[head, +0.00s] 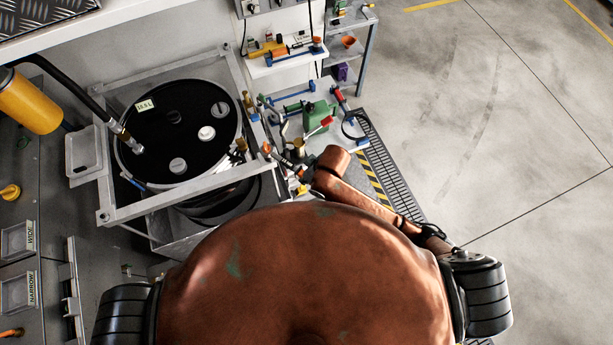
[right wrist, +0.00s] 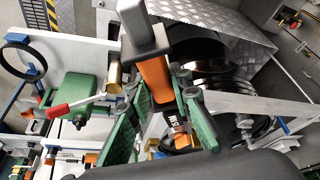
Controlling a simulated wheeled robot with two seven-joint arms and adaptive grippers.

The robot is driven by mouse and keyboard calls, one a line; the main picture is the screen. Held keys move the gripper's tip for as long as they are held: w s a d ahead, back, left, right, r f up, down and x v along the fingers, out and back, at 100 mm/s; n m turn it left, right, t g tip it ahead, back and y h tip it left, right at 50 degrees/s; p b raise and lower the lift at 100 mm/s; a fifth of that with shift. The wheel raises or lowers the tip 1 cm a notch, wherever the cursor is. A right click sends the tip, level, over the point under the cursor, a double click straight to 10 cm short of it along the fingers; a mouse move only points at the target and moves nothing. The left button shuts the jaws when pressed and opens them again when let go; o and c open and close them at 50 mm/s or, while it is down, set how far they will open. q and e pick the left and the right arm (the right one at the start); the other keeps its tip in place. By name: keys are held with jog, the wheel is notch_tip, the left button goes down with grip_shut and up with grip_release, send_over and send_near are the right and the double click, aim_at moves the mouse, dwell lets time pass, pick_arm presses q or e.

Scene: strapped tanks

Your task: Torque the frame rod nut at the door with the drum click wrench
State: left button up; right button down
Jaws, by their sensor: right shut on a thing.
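A drum with a black top (head: 180,130) stands inside a pale metal frame (head: 165,203) left of centre in the head view. Small round fittings show at the frame's corners; I cannot tell which is the rod nut at the door. My right gripper (right wrist: 160,85) has green-padded fingers and is shut on a wrench with an orange grip (right wrist: 156,76) and a grey end. In the head view my right arm reaches to the frame's right side. My left gripper is out of view.
A yellow cylinder (head: 30,102) with a black hose is at the left. Open floor (head: 500,120) lies at the right.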

jog(key=shift+w+a+r, duration=0.1)
jog(key=shift+r, duration=0.05)
jog(key=shift+r, duration=1.95)
